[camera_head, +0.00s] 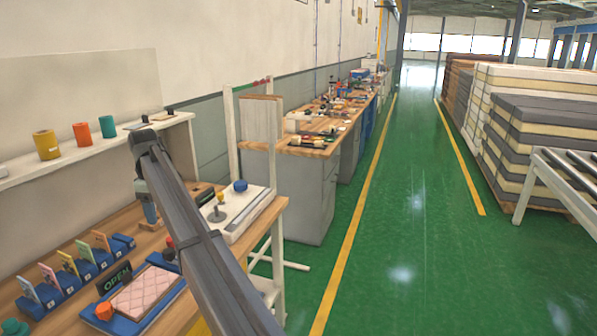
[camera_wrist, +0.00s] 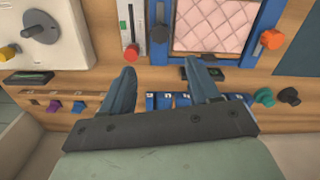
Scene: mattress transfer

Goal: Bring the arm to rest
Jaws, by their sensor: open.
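My gripper (camera_head: 150,222) hangs at the end of my folded arm, pointing down above the workbench (camera_head: 262,215). In the wrist view its two fingers (camera_wrist: 160,66) are spread apart with nothing between them. A pink quilted mattress pad (camera_head: 143,293) lies flat in a blue-rimmed tray (camera_head: 168,306), in front of and to the right of the gripper's base in the picture. The pad also shows in the wrist view (camera_wrist: 213,24), beyond the right finger. The gripper appears apart from the pad. The exact height of the fingertips above the bench is hard to tell.
An OPEN sign (camera_head: 114,280) stands beside the tray, near a blue rack of coloured cards (camera_head: 68,262). A white device with a blue knob (camera_head: 240,187) sits at the bench's right. A shelf (camera_head: 75,162) with coloured rolls runs behind. The green aisle (camera_head: 400,240) is clear.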

